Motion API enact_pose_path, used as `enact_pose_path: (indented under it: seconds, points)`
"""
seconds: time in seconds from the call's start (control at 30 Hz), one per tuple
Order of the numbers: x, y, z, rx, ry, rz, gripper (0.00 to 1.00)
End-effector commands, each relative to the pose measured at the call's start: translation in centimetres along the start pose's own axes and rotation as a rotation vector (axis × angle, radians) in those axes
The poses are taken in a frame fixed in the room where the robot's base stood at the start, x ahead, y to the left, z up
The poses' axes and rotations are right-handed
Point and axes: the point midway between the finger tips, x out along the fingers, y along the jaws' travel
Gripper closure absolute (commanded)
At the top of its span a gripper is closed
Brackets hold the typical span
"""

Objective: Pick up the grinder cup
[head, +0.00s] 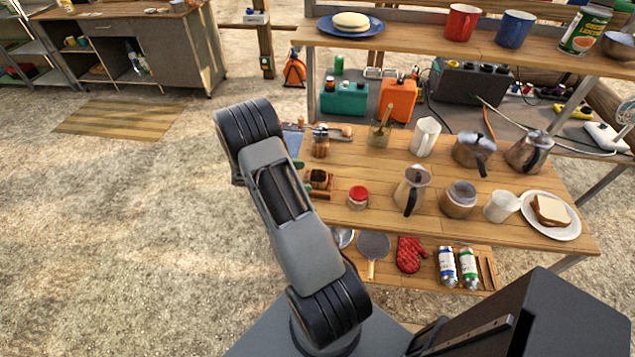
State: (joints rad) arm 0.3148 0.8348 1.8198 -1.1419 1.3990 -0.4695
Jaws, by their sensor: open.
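A small brown wooden piece with a dark top (318,180), which looks like the grinder cup, sits at the left end of the wooden table. My arm reaches up from the bottom of the head view and bends down behind its own links. My gripper (304,176) is mostly hidden by the arm. Two small green-tipped parts that look like its fingers show apart, just left of the brown piece. The gripper is open. I cannot tell whether the fingers touch the piece. A wooden hand grinder with a crank (320,145) stands just behind it.
A red-lidded jar (357,197) stands close on the right. Beyond it are a moka pot (411,188), a round metal pot (459,198), a white mug (501,206) and a sandwich plate (566,229). A shelf (410,42) overhangs the back. Open ground lies left.

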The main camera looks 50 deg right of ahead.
Motion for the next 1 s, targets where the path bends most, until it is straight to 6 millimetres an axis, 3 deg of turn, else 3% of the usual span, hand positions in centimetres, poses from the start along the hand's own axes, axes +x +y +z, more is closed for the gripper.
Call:
enact_pose_path:
  seconds: [0.3, 0.6, 1.0]
  points:
    - [3.8, -0.1, 0.3, -0.001, 0.000, -0.003, 0.00]
    - [4.1, -0.1, 0.2, 0.000, 0.000, -0.001, 0.00]
    - [4.0, -0.1, 0.3, 0.000, 0.000, -0.001, 0.37]
